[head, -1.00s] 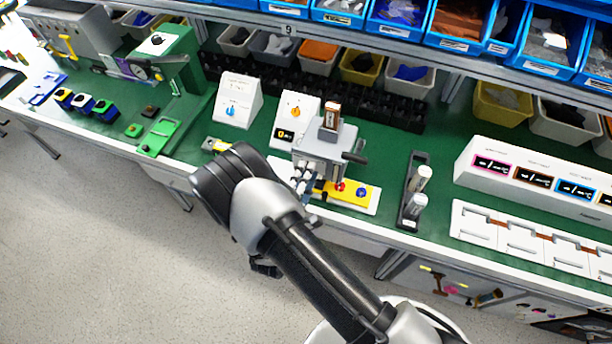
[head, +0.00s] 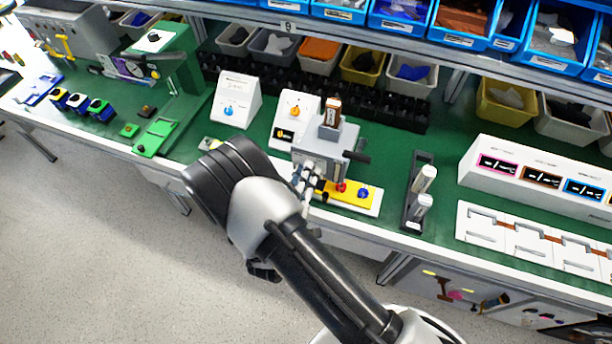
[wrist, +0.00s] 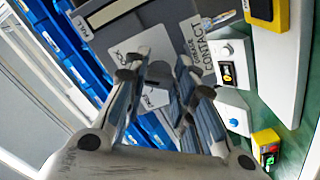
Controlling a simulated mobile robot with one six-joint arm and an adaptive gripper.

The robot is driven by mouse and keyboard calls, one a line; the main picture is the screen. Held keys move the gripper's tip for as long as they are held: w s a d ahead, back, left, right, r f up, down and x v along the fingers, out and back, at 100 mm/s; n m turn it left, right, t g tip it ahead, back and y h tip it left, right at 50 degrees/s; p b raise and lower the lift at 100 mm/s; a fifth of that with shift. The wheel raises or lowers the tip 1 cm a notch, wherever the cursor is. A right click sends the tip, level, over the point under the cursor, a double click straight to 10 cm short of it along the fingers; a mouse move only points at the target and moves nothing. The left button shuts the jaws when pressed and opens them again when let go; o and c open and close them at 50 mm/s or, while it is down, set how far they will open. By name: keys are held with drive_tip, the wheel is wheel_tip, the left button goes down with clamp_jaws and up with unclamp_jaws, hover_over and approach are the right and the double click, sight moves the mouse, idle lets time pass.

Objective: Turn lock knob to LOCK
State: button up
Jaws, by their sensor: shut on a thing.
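The grey switch box (head: 330,148) stands on the green bench in the head view, with a black handle on its right side. In the wrist view its grey face (wrist: 162,25) fills the upper middle, with white labels, one reading CONTACT. The small dark grey lock knob (wrist: 160,71) shows between my fingertips on this face. My gripper (wrist: 159,75) is shut on the knob, with a finger on each side. In the head view my gripper (head: 304,182) is at the box's front left. The knob's pointing direction is hidden by the fingers.
White panels with a blue knob (head: 236,100) and an orange knob (head: 297,112) stand behind and left. A yellow button strip (head: 350,193) lies close below the box. A dark tray with white cylinders (head: 418,190) stands to the right. The bench's front edge is near my arm.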

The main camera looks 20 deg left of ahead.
drive_tip(key=shift+m, duration=0.9)
drive_tip(key=o, duration=1.1)
drive_tip(key=shift+c, duration=0.2)
drive_tip(key=s+a, duration=0.1)
drive_tip(key=s, duration=1.1)
drive_tip(key=shift+w, duration=0.1)
